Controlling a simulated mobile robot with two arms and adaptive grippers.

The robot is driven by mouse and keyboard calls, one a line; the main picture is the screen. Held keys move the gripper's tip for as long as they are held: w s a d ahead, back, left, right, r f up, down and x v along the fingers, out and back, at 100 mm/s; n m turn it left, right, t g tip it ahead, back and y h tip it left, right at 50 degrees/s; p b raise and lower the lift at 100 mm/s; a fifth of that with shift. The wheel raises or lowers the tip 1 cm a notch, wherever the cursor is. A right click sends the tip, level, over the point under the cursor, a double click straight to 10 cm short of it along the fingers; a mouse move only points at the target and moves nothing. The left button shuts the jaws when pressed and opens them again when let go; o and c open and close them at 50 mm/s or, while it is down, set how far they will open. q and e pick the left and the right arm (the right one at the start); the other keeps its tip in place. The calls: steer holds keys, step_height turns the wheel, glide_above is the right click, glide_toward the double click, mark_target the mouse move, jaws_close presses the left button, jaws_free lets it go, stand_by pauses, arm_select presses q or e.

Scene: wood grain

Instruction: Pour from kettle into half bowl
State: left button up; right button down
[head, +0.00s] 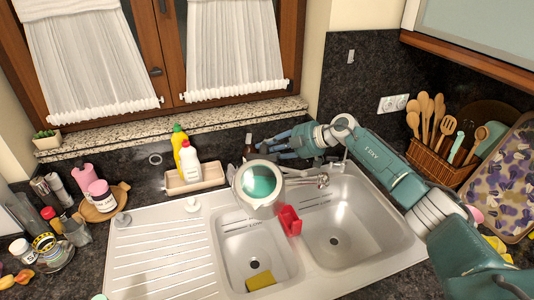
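A round white vessel with a teal round face (261,181), which may be the kettle, shows over the back edge of the smaller left sink bowl (228,240). Whether it is held or resting cannot be told. That left bowl may be the half bowl. My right gripper (268,144) reaches in from the right, just behind and above the white vessel. Its fingers point left near the back wall, and their gap is unclear. My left gripper is not in view.
A red holder (289,220) sits on the sink divider beside the larger right bowl (345,235). A yellow sponge (260,281) lies in the left bowl. Bottles stand in a tray (195,180) behind. The ribbed drainboard (155,245) is mostly clear. A utensil basket (440,165) stands right.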

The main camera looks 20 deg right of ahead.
steer(key=shift+a+r, duration=0.1)
steer(key=shift+r, duration=0.4)
steer(key=shift+s+a+r+n+t, duration=0.1)
steer(key=shift+r+n+t, duration=0.1)
steer(key=shift+r+t, duration=0.15)
steer(key=shift+s+a+r+n+t, duration=0.1)
steer(key=shift+r+n+t, duration=0.15)
steer(key=shift+r, duration=0.1)
steer(key=shift+s+a+r+n+t, duration=0.1)
steer(key=shift+s+r+n+t, duration=0.3)
steer(key=shift+r, duration=0.15)
stand_by(0.5)
steer(key=shift+s+a+r+n+t, duration=0.3)
steer(key=shift+s+r+n+t, duration=0.1)
steer(key=shift+s+t, duration=0.1)
stand_by(0.3)
